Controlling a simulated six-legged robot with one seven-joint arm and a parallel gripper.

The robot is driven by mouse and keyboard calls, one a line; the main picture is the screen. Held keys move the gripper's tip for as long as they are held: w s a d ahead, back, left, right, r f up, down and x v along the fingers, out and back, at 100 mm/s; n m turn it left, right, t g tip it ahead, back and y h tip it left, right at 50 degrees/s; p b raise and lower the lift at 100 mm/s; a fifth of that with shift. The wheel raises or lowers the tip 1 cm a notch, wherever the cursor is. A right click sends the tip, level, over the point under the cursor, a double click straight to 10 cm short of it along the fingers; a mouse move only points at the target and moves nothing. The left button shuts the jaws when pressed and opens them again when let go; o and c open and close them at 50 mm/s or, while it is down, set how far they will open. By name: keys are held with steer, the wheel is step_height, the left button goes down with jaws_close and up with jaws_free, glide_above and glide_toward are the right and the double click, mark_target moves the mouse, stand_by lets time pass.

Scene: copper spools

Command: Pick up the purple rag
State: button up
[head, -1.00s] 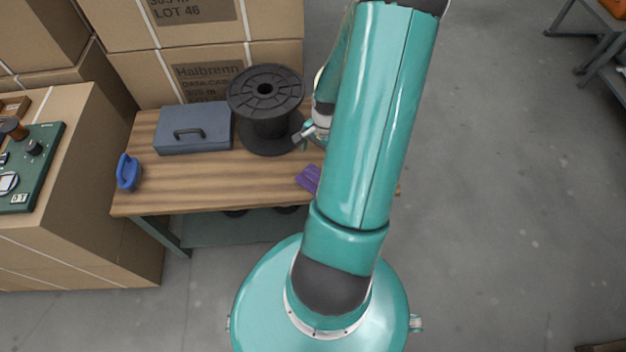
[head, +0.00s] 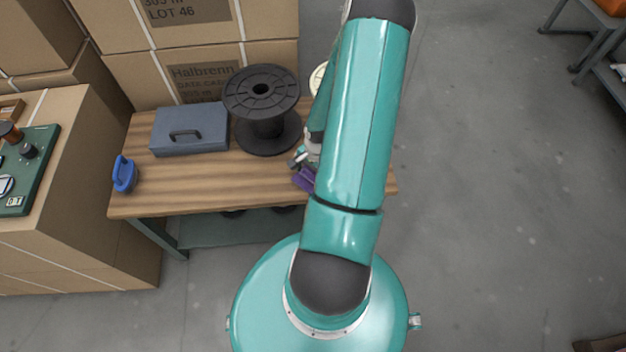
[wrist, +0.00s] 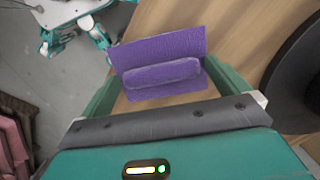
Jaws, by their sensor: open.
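The purple rag (wrist: 160,62) lies folded on the wooden bench top in the wrist view, with a raised fold across its middle. In the head view only a part of the rag (head: 304,180) shows, beside my arm, which hides the rest. My gripper (wrist: 160,85) is open, with one green finger on each side of the rag in the picture. Whether the fingers touch the rag, I cannot tell. In the head view my gripper (head: 300,162) is partly hidden behind my arm and close to the rag.
On the wooden bench (head: 200,192) stand a black spool (head: 262,95), a grey-blue metal box (head: 189,130) and a blue clamp-like object (head: 124,174). The spool's dark flange (wrist: 297,85) is close by on the right in the wrist view. Cardboard boxes (head: 200,75) stand behind the bench.

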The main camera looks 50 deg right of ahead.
steer(key=c, duration=0.9)
steer(key=shift+r, duration=0.2)
